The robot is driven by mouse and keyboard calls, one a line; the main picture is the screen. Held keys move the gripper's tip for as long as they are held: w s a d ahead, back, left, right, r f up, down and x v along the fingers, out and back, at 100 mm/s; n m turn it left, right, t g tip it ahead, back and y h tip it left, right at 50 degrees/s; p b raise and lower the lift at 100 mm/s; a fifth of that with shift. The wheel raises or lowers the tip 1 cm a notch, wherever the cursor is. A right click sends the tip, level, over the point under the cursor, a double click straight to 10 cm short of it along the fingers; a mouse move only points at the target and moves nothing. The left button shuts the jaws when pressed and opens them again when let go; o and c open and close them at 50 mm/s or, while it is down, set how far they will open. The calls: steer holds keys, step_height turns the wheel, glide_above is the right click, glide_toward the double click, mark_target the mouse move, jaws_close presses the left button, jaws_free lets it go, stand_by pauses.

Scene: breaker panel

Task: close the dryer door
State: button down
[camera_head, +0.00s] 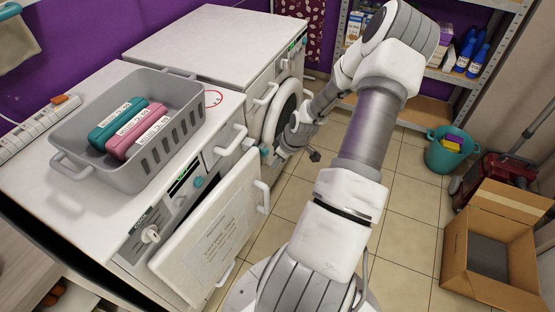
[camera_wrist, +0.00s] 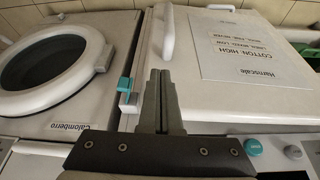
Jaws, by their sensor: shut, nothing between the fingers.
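A square white door (camera_head: 222,232) with a printed sheet is on the front of the near machine. In the wrist view this door (camera_wrist: 245,65) fills the right half, and its sheet reads COTTON HIGH. It has a white handle (camera_wrist: 168,32) near its left edge. My gripper (camera_head: 280,155) is by the far end of this machine's front. In the wrist view my gripper (camera_wrist: 160,74) is shut and empty, with its fingertips over the door's near left corner. I cannot tell whether they touch it.
A second machine with a round dark-glass door (camera_wrist: 48,62) stands alongside. A teal piece (camera_wrist: 124,84) lies between the doors. A grey basket (camera_head: 85,125) holds teal and pink boxes. A cardboard box (camera_head: 460,240) and teal bucket (camera_head: 440,155) stand right.

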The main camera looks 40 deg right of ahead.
mark_target(256, 158)
steer(key=w+a+f+b, duration=0.1)
steer(key=w+f, duration=0.3)
steer(key=w, duration=0.1)
steer(key=shift+w+a+f, duration=0.2)
steer(key=shift+w+a, duration=0.05)
steer(key=shift+w, duration=0.05)
steer(key=w, duration=0.1)
steer(key=w+b, duration=0.1)
steer(key=w, duration=0.1)
steer(key=shift+w+a+n, duration=0.1)
steer(key=shift+a+n, duration=0.3)
stand_by(0.3)
